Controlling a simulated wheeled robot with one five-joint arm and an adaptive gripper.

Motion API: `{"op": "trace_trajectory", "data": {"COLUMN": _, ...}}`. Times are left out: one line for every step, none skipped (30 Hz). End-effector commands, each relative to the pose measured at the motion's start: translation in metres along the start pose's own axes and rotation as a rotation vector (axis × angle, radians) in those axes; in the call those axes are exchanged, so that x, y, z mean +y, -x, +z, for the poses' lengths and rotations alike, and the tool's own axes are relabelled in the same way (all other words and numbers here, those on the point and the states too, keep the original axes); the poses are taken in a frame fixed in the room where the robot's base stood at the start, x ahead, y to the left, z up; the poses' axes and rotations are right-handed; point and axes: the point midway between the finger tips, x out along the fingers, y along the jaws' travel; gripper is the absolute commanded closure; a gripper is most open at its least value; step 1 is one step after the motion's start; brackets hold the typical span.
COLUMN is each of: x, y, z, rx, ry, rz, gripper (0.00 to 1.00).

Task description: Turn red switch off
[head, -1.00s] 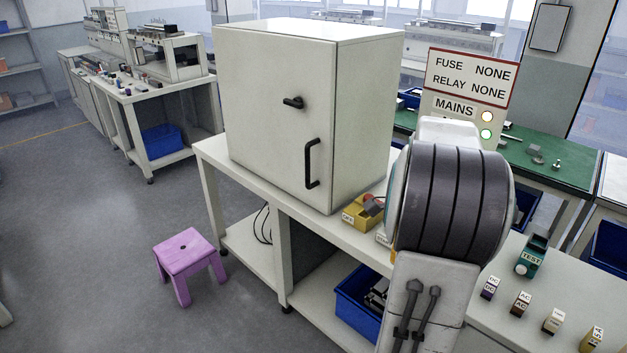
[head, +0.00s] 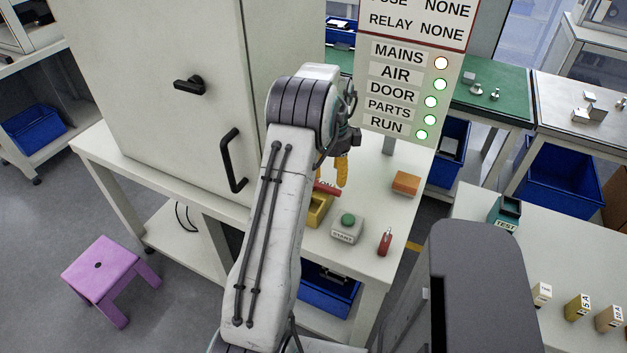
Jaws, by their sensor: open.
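The red switch handle (head: 327,188) lies on a yellow switch box (head: 318,211) on the white bench, beside the cabinet. My arm hides the left part of the box and any label there. My gripper (head: 342,172), with yellow-orange fingers, points down just above and behind the red handle. Its jaws are open and hold nothing that I can see. I cannot tell whether a finger touches the handle.
A START box with a green button (head: 348,220) stands right of the switch box. A small red piece (head: 385,242) and an orange block (head: 405,182) lie farther right. A purple stool (head: 100,265) stands on the floor.

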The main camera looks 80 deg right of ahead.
Motion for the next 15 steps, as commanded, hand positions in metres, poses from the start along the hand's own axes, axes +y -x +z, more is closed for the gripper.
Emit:
{"op": "trace_trajectory", "data": {"x": 0.000, "y": -0.006, "z": -0.001, "rx": 0.001, "ry": -0.003, "rz": 0.004, "gripper": 0.47}}
{"op": "trace_trajectory", "data": {"x": 0.001, "y": -0.010, "z": -0.001, "rx": 0.001, "ry": -0.003, "rz": 0.005, "gripper": 0.47}}
{"op": "trace_trajectory", "data": {"x": 0.001, "y": -0.014, "z": -0.001, "rx": 0.001, "ry": -0.002, "rz": 0.005, "gripper": 0.47}}
{"op": "trace_trajectory", "data": {"x": 0.001, "y": -0.018, "z": -0.001, "rx": 0.001, "ry": -0.002, "rz": 0.005, "gripper": 0.47}}
{"op": "trace_trajectory", "data": {"x": 0.001, "y": -0.022, "z": -0.001, "rx": 0.001, "ry": -0.001, "rz": 0.005, "gripper": 0.47}}
{"op": "trace_trajectory", "data": {"x": 0.001, "y": -0.027, "z": -0.001, "rx": 0.001, "ry": -0.001, "rz": 0.005, "gripper": 0.47}}
{"op": "trace_trajectory", "data": {"x": 0.001, "y": -0.031, "z": 0.000, "rx": 0.001, "ry": -0.001, "rz": 0.005, "gripper": 0.47}}
{"op": "trace_trajectory", "data": {"x": 0.001, "y": -0.035, "z": 0.000, "rx": 0.001, "ry": 0.000, "rz": 0.005, "gripper": 0.47}}
{"op": "trace_trajectory", "data": {"x": 0.001, "y": -0.040, "z": 0.000, "rx": 0.001, "ry": 0.000, "rz": 0.004, "gripper": 0.47}}
{"op": "trace_trajectory", "data": {"x": 0.002, "y": -0.043, "z": 0.000, "rx": 0.001, "ry": 0.000, "rz": 0.005, "gripper": 0.47}}
{"op": "trace_trajectory", "data": {"x": 0.001, "y": -0.046, "z": 0.000, "rx": 0.001, "ry": 0.000, "rz": 0.005, "gripper": 0.47}}
{"op": "trace_trajectory", "data": {"x": 0.001, "y": -0.050, "z": 0.000, "rx": 0.001, "ry": 0.001, "rz": 0.003, "gripper": 0.47}}
{"op": "trace_trajectory", "data": {"x": 0.001, "y": -0.052, "z": 0.000, "rx": 0.001, "ry": 0.001, "rz": 0.003, "gripper": 0.47}}
{"op": "trace_trajectory", "data": {"x": 0.001, "y": -0.055, "z": 0.000, "rx": 0.001, "ry": 0.001, "rz": 0.003, "gripper": 0.47}}
{"op": "trace_trajectory", "data": {"x": 0.001, "y": -0.058, "z": 0.000, "rx": 0.001, "ry": 0.001, "rz": 0.003, "gripper": 0.47}}
